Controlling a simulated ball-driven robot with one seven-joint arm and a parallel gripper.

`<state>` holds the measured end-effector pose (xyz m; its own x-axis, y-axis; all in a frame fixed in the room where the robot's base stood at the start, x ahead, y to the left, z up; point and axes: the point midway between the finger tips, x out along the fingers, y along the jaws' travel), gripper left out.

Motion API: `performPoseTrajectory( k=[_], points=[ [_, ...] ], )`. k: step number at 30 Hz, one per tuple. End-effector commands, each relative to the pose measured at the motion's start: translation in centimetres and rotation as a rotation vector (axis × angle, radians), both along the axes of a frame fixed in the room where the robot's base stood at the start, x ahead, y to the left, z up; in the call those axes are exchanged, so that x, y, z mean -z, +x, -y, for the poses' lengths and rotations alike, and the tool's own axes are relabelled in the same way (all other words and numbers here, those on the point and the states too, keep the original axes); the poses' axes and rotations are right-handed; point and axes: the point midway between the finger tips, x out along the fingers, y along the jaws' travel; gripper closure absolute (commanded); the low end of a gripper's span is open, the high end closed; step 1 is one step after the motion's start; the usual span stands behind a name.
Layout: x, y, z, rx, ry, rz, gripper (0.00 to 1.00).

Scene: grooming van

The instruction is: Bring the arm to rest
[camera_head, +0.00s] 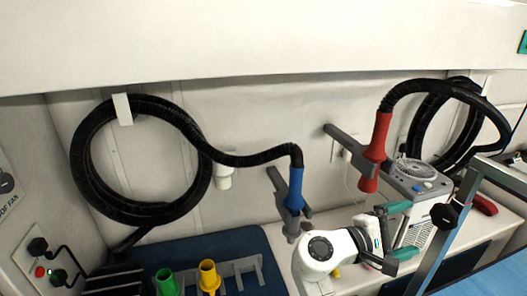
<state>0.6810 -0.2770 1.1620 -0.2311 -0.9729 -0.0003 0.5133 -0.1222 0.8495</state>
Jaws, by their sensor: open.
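My white arm rises from the bottom right of the head view, bent at a joint. My gripper (401,231) points to the right over the counter. Its two teal-tipped fingers are spread apart, with nothing seen between them. A grey and white box with a round fan grille (417,169) stands behind the gripper, and the gripper partly covers the view of its side. I cannot tell from this view how far apart they are.
A blue nozzle (290,192) and a red nozzle (376,150) hang on black hoses from the wall. A green cup (166,281) and a yellow cup (209,276) stand at a grey rack, lower left. A grey metal frame (447,238) rises right of the gripper.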

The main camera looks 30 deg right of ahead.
Motion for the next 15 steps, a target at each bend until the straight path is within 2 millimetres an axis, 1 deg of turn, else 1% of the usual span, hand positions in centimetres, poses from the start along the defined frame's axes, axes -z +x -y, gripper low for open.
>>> performPoseTrajectory(
  k=[2, 4, 5, 7, 8, 11, 12, 14, 15],
  points=[
    [0.1, 0.0, 0.0, 0.000, 0.001, 0.000, 0.07],
    [0.6, -0.2, 0.1, -0.006, 0.016, 0.012, 0.07],
    [1.0, -0.4, 0.1, -0.011, 0.028, 0.023, 0.07],
    [2.8, -1.0, 0.1, -0.030, 0.079, 0.068, 0.07],
    [3.8, -1.4, 0.1, -0.040, 0.110, 0.096, 0.07],
    [8.2, -2.9, -0.2, -0.075, 0.252, 0.213, 0.07],
    [10.2, -3.5, -0.6, -0.086, 0.320, 0.264, 0.07],
    [13.1, -4.5, -1.4, -0.094, 0.426, 0.341, 0.07],
    [14.9, -5.1, -2.0, -0.094, 0.499, 0.389, 0.07]
  ],
)
